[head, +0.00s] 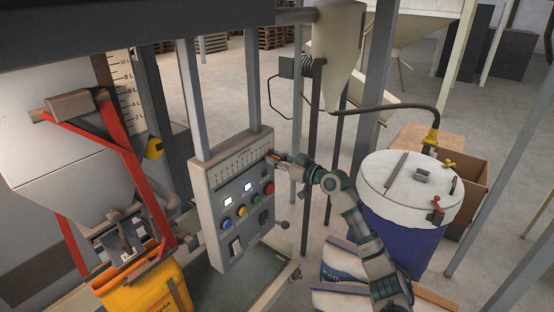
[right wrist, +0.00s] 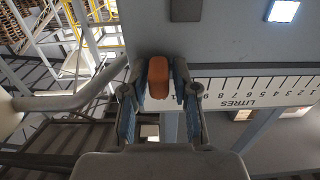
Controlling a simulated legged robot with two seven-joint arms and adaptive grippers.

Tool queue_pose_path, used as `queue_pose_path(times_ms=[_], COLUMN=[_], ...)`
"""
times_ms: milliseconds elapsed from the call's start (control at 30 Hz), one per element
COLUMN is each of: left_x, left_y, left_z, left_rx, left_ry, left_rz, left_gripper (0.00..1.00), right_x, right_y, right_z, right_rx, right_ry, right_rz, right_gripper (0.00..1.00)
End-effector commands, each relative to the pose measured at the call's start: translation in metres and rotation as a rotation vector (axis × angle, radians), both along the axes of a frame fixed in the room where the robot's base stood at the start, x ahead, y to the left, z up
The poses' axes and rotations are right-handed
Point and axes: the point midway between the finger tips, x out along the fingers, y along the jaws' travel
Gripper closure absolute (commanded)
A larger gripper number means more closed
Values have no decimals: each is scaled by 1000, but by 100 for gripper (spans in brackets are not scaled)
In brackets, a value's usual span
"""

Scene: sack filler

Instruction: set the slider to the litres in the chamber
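The control panel (head: 232,195) carries a numbered LITRES scale (head: 240,158), which shows upside down in the right wrist view (right wrist: 255,92). The orange slider knob (right wrist: 158,78) is past the 9, at the high end of the scale. My right gripper (head: 277,158) is at the panel's upper right corner. In the right wrist view its fingers (right wrist: 159,85) are on both sides of the knob and look closed on it. The chamber (head: 65,140) is at the left, beside an upright litre gauge (head: 122,85); I cannot read its fill level. My left gripper is not in view.
Below the scale are lit displays, coloured buttons and a black-ended lever (head: 283,226). A blue drum (head: 405,225) with a white lid and filled sacks stand near my right arm. Grey posts flank the panel.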

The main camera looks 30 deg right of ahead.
Motion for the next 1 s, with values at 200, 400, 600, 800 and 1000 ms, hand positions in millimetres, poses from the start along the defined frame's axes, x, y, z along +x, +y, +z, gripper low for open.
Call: queue_pose_path(times_ms=[200,400,600,800,1000], left_x=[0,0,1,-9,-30], left_y=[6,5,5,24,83], left_z=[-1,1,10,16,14], left_rx=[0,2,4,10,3], left_ry=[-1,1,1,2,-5], left_rz=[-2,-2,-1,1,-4], left_gripper=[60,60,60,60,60], right_x=[-1,-1,-9,-23,-52], right_y=[2,3,24,58,123], right_z=[1,0,-3,-11,-1], right_rx=[-1,0,3,9,-7], right_ry=[-2,0,4,14,7], right_rz=[-1,1,3,1,-1], right_gripper=[100,100,100,100,100])
